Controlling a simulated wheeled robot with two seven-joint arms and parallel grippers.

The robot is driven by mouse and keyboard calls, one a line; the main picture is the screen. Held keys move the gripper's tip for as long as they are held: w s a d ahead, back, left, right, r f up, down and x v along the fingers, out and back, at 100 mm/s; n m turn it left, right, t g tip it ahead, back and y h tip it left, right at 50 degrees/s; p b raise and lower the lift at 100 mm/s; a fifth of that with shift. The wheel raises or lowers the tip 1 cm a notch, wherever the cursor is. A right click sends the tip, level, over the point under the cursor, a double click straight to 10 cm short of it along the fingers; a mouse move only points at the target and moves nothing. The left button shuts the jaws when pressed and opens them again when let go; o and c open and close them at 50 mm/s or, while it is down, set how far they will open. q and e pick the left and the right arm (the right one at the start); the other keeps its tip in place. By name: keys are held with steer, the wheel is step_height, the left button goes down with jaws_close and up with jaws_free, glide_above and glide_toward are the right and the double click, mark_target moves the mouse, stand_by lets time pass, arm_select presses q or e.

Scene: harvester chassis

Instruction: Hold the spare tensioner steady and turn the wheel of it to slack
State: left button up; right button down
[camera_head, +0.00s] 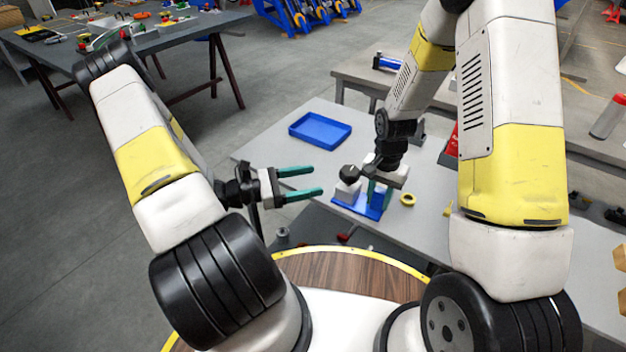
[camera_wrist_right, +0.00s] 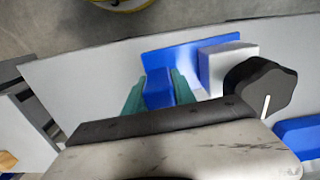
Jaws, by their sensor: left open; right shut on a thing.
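The spare tensioner has a blue base plate (camera_head: 369,209), a pale block (camera_head: 346,193) and a black lobed wheel (camera_head: 350,173). It stands on the grey table. In the right wrist view, a white line on the wheel (camera_wrist_right: 262,88) points down the picture. My right gripper (camera_head: 379,200) is shut on the tensioner's blue upright block (camera_wrist_right: 158,88), with a teal finger on each side. My left gripper (camera_head: 320,181) is open and empty, to the left of the tensioner. Its fingers point right and are apart from the wheel.
A blue tray (camera_head: 320,131) lies further back on the grey table (camera_head: 280,137). A yellow ring (camera_head: 407,199) lies just right of the tensioner. A bottle with a red cap (camera_head: 608,118) stands at the far right. The tabletop between tray and tensioner is clear.

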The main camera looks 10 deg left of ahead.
steer(key=c, duration=0.9)
jaws_free()
steer(key=shift+c, duration=0.2)
steer(key=shift+r, duration=0.1)
